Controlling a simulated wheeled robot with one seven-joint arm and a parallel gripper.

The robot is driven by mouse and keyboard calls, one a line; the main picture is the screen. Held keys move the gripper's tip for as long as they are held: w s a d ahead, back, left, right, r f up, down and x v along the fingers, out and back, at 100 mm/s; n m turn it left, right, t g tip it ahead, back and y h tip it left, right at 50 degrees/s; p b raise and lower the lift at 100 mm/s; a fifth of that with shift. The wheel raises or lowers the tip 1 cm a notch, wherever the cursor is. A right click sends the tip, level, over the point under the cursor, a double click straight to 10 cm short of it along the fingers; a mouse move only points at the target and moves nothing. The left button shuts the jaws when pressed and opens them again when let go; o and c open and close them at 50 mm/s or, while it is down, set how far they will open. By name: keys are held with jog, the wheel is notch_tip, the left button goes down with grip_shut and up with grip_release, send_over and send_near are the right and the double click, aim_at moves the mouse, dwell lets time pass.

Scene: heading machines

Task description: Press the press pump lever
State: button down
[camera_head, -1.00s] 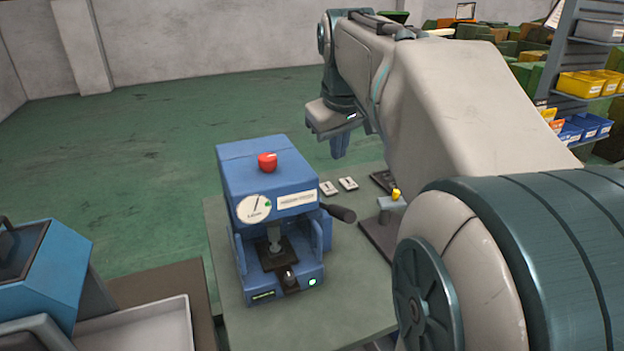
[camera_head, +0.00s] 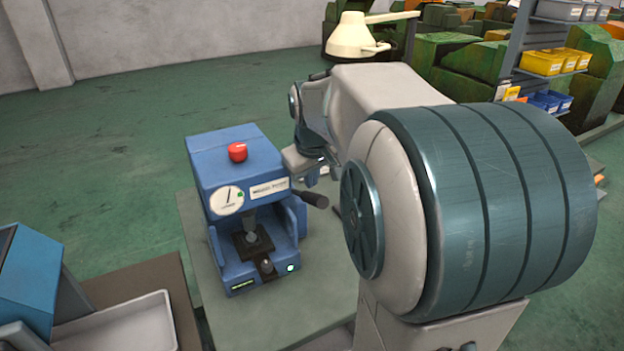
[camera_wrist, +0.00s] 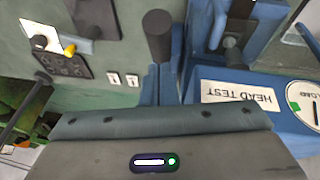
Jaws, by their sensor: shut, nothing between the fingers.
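The blue press (camera_head: 235,190) stands on a grey-green table, with a red button on top and a round dial on its front. Its lever (camera_head: 314,200), a dark rounded handle, sticks out from the press's right side. The lever handle also shows in the wrist view (camera_wrist: 157,35), just beyond my fingers. My gripper (camera_head: 312,178) is shut and empty, close above the lever beside the press. In the wrist view my shut fingers (camera_wrist: 162,85) line up with the handle; I cannot tell whether they touch it. My arm hides part of the table behind.
A white tray (camera_head: 120,325) and a blue machine (camera_head: 28,285) stand at the lower left. Two small white switches (camera_wrist: 122,79) and a dark fixture with a yellow knob (camera_wrist: 70,49) lie near the lever. Open floor lies behind the press.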

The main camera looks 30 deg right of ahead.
jog(key=shift+s+d+f, duration=0.15)
jog(key=shift+s+f, duration=0.15)
jog(key=shift+f, duration=0.4)
